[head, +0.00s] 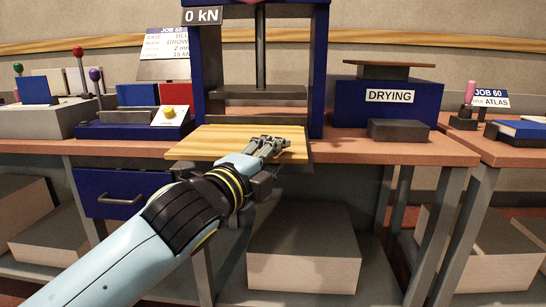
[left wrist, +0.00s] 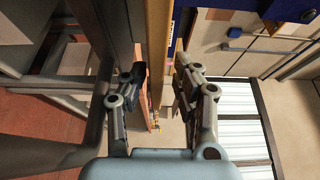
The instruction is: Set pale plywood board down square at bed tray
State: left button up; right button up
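The pale plywood board (head: 222,140) lies flat at the foot of the blue press, over the bed tray. Most of the tray is hidden under it; a dark edge (head: 311,153) shows at the right. My left gripper (head: 268,150) is at the board's front right part, with one finger over its top and the other lower, below the front edge. In the left wrist view my left gripper (left wrist: 158,78) has its fingers spread on either side of the edge-on strips of board and bench, with gaps visible. My right gripper is not in view.
The press frame (head: 318,80) stands behind the board, its plate (head: 260,92) raised above. A blue drying box (head: 388,105) and a dark block (head: 398,130) sit to the right. A control panel (head: 125,130) is to the left. Bare bench (head: 350,152) lies right of the board.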

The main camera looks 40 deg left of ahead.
pick_arm(q)
jog(key=shift+r, duration=0.2)
jog(key=s, duration=0.4)
jog(key=s+d+b, duration=0.1)
jog(key=s, duration=0.7)
jog(key=shift+d+f, duration=0.1)
jog(key=shift+d, duration=0.1)
